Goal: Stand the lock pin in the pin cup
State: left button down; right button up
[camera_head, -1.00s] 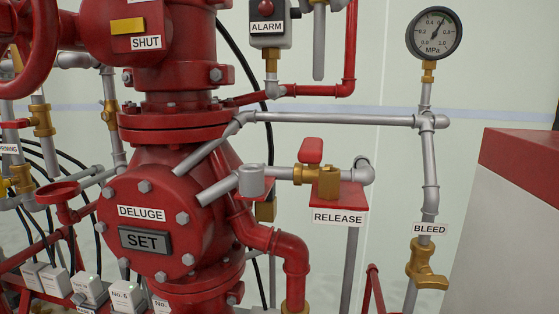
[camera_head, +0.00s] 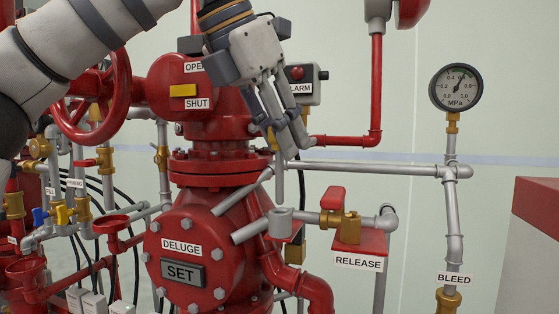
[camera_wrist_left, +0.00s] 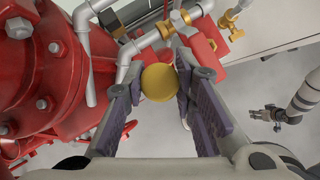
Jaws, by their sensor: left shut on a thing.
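My left gripper (camera_head: 290,145) points down, its fingers shut on the lock pin (camera_head: 279,180), a thin grey upright rod. Its round brass head (camera_wrist_left: 159,83) shows between the finger pads in the left wrist view. The pin cup (camera_head: 280,222) is a small grey cup left of the brass release valve. The pin's lower end is right over the cup's rim in the head view; whether it is inside cannot be told. The brass head hides what lies under it in the wrist view. My right gripper (camera_wrist_left: 275,115) shows small at the right; its jaws are unclear.
The red deluge valve (camera_head: 197,250) stands left of the cup. The brass release valve (camera_head: 340,225) with its red handle is close on the right. A grey horizontal pipe (camera_head: 370,169) runs behind. The alarm box (camera_head: 308,85) is beside the gripper.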

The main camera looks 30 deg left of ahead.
pick_arm(q)
jog(key=shift+w+a+f, duration=0.1)
jog(key=shift+w+f, duration=0.05)
jog(key=shift+f, duration=0.8)
jog(key=shift+w+f, duration=0.1)
jog(key=shift+f, duration=0.85)
jog(key=shift+f, duration=0.2)
jog(key=c, duration=1.3)
grip_release()
jog(key=shift+r, duration=0.15)
send_near(280, 161)
jog(key=shift+a+r, duration=0.45)
jog(key=shift+r, duration=0.4)
